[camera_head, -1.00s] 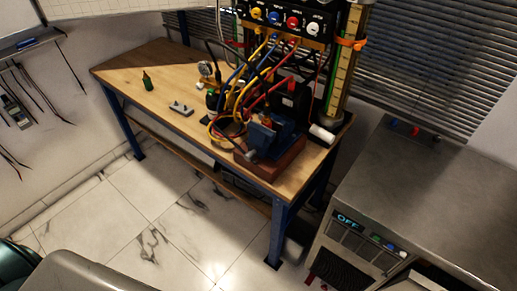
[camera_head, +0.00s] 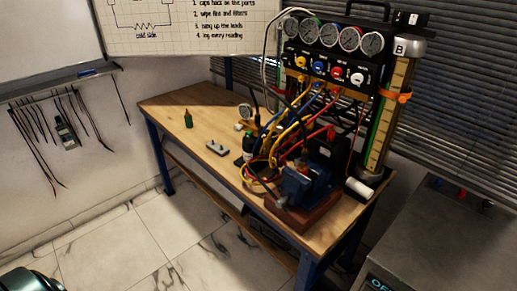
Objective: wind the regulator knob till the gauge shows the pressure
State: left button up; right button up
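A black gauge rig stands at the back right of the wooden bench. Its row of several round dial gauges (camera_head: 333,34) runs along the top; the readings are too small to tell. Below is a black panel with coloured knobs: yellow (camera_head: 301,62), blue (camera_head: 320,67), red (camera_head: 337,72) and white (camera_head: 357,77). A small separate gauge (camera_head: 245,111) stands on the bench left of the hoses, with a brass-coloured part beside it. I cannot tell which knob is the regulator's. Neither of my grippers shows.
Yellow, blue, red and black hoses (camera_head: 290,130) tangle before the rig. A green bottle (camera_head: 188,119) and grey block (camera_head: 216,147) lie left. A steel counter (camera_head: 450,240) stands right. Tiled floor in front is open.

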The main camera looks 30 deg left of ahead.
aim_at(237, 128)
jog(key=i+j+u, duration=0.65)
jog(key=u, duration=0.15)
